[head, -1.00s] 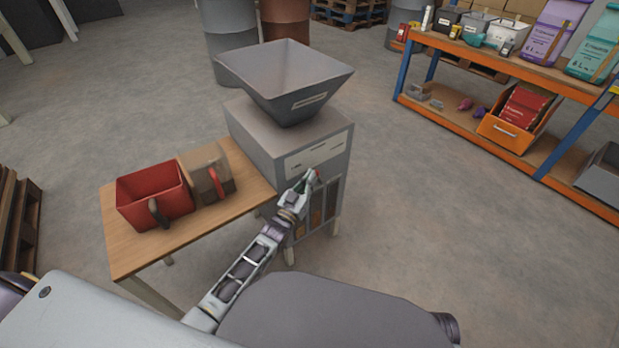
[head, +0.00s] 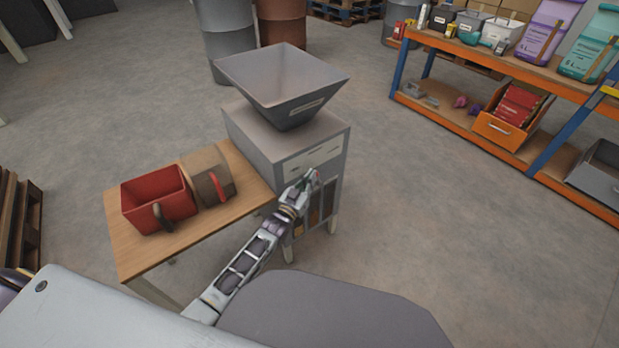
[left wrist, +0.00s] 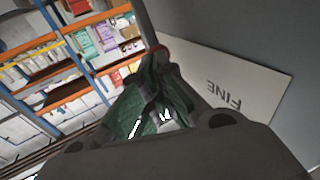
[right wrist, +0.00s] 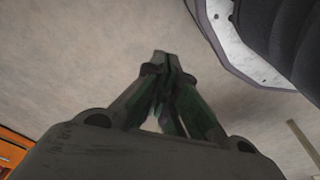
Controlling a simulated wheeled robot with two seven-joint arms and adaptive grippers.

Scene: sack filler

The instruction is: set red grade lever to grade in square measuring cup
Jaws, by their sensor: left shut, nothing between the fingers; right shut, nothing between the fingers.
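The grey sack filler (head: 255,140) has a pale label plate (head: 322,156) on its front. In the left wrist view the plate (left wrist: 225,85) reads FINE, upside down. My left gripper (head: 314,175) is shut and empty at the plate's lower edge. A small red part, perhaps the grade lever (left wrist: 161,50), shows just beyond its fingertips (left wrist: 158,60); I cannot tell whether they touch, and its setting is hidden. A red square cup (head: 170,212) with a dark handle stands on the wooden table. My right gripper (right wrist: 162,62) is shut and empty over floor.
An orange and blue shelf (head: 455,124) with bags and bins stands at right. Floor between is clear.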

